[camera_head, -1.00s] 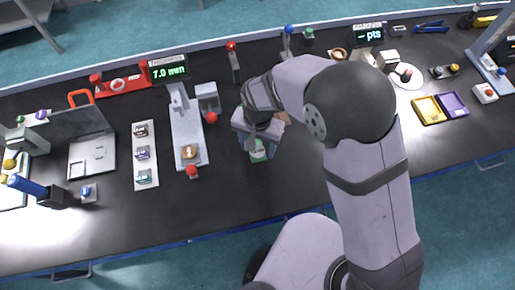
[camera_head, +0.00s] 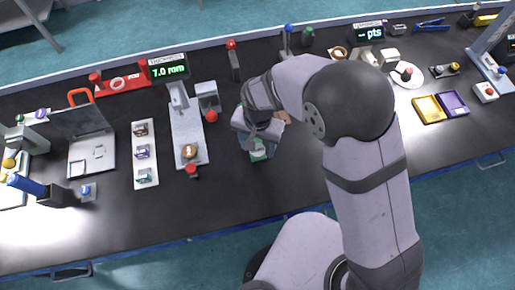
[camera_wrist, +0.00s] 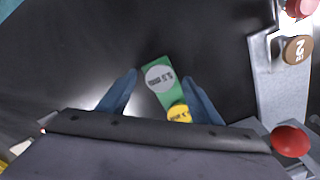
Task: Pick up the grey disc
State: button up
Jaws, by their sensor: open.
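The grey disc (camera_wrist: 159,78) lies on a green plate (camera_wrist: 151,63) on the black bench, with dark writing on its face. In the wrist view it sits between and just beyond the tips of my gripper (camera_wrist: 160,80), whose two blue fingers are spread apart and empty. A yellow disc (camera_wrist: 179,113) lies on the same plate, nearer my palm and partly hidden by it. In the head view my gripper (camera_head: 257,146) is over the green plate (camera_head: 259,154), and the grey disc cannot be made out clearly there.
Left of my gripper stands a grey gauge (camera_head: 186,138) with a 7.0 mm display (camera_head: 169,69), a brown disc (camera_head: 190,151) and red knobs. A white strip (camera_head: 145,155) with several small samples is further left. Yellow and purple trays (camera_head: 440,106) are at the right. Bench in front is clear.

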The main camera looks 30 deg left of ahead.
aim_at(258, 149)
jog(key=c, duration=1.1)
jog(key=shift+r, duration=0.1)
jog(key=shift+c, duration=0.2)
notch_tip(258, 149, up, 10)
jog(key=b, duration=0.2)
jog(key=shift+r+b, duration=0.2)
jog(key=shift+b, duration=0.1)
